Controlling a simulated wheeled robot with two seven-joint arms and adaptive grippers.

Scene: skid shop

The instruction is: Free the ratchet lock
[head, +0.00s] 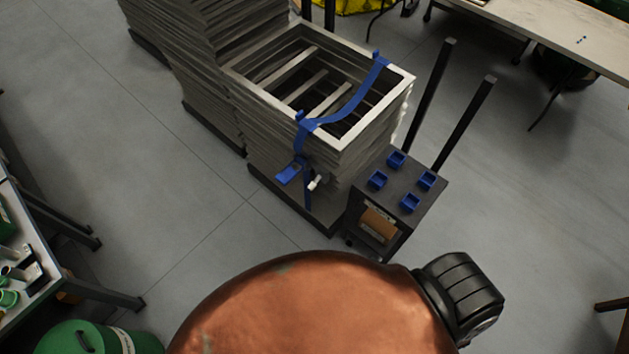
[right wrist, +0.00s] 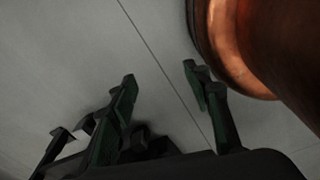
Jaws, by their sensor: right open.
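A blue strap (head: 345,108) lies slack across the open top of a stack of grey slatted frames (head: 270,122) and hangs over its near side. A blue ratchet (head: 290,172) is on that side, with its handle sticking out to the left. A small pale piece (head: 316,182) shows beside it. Whether the lock is engaged is too small to tell. My right gripper (right wrist: 160,75) shows only in the right wrist view, with its dark green fingers apart, empty and above bare floor. My left gripper is in neither view.
A dark cart (head: 418,188) with several blue bins and upright posts stands right of the stack. More stacked frames (head: 195,60) stand behind. A workbench (head: 25,240) is at left, with a green drum (head: 75,340) below. A table (head: 560,35) is at upper right. Floor (head: 190,190) left of the stack is clear.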

